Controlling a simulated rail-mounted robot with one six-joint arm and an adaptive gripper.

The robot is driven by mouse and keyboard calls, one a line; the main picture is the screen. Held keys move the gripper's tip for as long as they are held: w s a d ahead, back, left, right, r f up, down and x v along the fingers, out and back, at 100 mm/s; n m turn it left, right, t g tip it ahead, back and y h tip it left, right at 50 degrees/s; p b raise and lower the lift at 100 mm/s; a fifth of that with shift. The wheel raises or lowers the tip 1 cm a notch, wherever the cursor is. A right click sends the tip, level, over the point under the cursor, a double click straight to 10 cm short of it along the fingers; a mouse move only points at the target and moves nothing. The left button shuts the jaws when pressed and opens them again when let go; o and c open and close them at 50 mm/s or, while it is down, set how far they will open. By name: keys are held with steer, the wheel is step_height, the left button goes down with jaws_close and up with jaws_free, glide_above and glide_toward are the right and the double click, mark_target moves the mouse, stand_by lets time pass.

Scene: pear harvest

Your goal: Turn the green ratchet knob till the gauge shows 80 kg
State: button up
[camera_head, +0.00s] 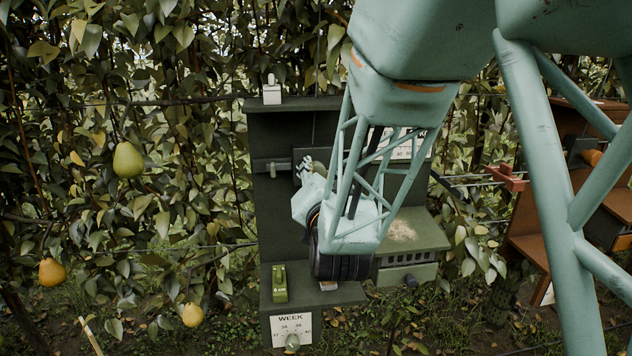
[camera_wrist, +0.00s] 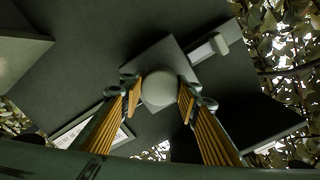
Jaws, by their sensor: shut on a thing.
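The knob (camera_wrist: 160,88) is a smooth, rounded, pale grey-green cap in front of a square dark plate in the wrist view. My gripper (camera_wrist: 158,95) is shut on it, with one yellow-ribbed finger on each side. In the head view my gripper (camera_head: 308,168) reaches the upper part of the dark green cabinet (camera_head: 268,215), and the knob is hidden there. The gauge plate (camera_head: 424,148), white with dark marks, is mostly covered by my arm. A white marked plate (camera_wrist: 68,134) also shows partly behind the left finger in the wrist view. I cannot read the gauge's value.
A bar with a pale end (camera_wrist: 212,46) lies beside the knob. Below are a small green block (camera_head: 279,283) and a WEEK dial (camera_head: 291,329). A shelf (camera_head: 420,232) juts out at right, near a red bracket (camera_head: 507,177). Pears (camera_head: 128,160) hang at left.

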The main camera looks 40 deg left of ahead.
steer(key=shift+s+m+b, duration=0.2)
steer(key=shift+m+b, duration=0.9)
steer(key=shift+b, duration=0.25)
steer(key=shift+m+b, duration=0.75)
steer(key=shift+m, duration=0.25)
steer(key=m, duration=0.4)
steer(key=shift+w, duration=0.15)
steer(key=shift+m, duration=2.1)
steer(key=o, duration=0.9)
steer(key=shift+d, duration=0.1)
